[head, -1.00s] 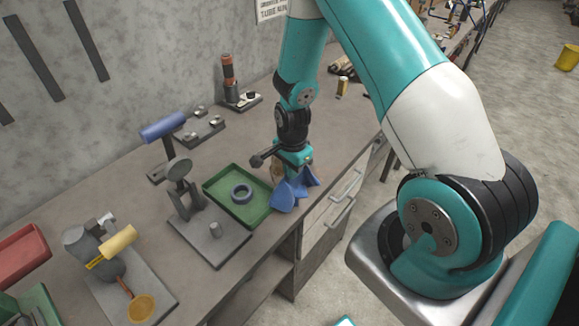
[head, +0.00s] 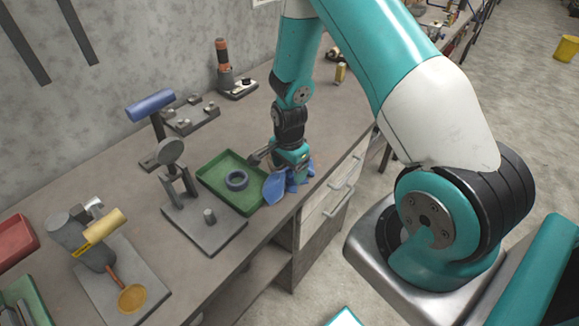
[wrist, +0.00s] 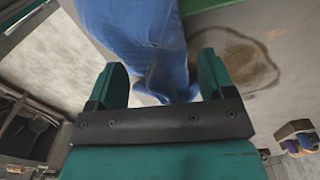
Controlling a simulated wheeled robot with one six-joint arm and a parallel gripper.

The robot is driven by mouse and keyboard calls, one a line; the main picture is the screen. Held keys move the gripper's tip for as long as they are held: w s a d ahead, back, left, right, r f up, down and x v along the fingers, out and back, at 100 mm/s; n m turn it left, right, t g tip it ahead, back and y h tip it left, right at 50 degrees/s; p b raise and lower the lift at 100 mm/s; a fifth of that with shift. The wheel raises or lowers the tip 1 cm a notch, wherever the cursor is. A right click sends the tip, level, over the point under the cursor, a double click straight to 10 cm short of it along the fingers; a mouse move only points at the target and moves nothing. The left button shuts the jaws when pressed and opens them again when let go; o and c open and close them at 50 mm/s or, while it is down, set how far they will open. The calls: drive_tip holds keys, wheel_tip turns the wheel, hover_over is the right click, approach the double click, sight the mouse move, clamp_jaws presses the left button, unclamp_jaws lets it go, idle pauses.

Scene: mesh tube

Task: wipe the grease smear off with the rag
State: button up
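The blue rag (head: 274,187) lies crumpled on the workbench by its front edge, just right of the green tray. My gripper (head: 291,172) is low over the rag, pointing down. In the wrist view its two fingers (wrist: 162,82) stand wide apart. A fold of the rag (wrist: 135,28) reaches between them, close to the right finger, with a gap at the left one. The grease smear (wrist: 250,62) is a brown ring-shaped stain on the bench, right of the rag and uncovered there. In the head view I cannot make it out behind my gripper.
A grey plate with a clamp stand (head: 205,232), a blue-handled tool (head: 150,106) and an orange-black tool (head: 224,62) stand left and behind.

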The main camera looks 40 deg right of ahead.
drive_tip(key=shift+o, duration=0.4)
drive_tip(key=shift+f, duration=0.15)
drive_tip(key=shift+f+b, duration=0.95)
drive_tip(key=shift+f, duration=0.15)
drive_tip(key=shift+r, duration=0.15)
drive_tip(key=shift+c, duration=0.8)
clamp_jaws()
drive_tip(key=shift+r+p, duration=0.4)
drive_tip(key=shift+p, duration=0.8)
drive_tip(key=shift+p, duration=0.65)
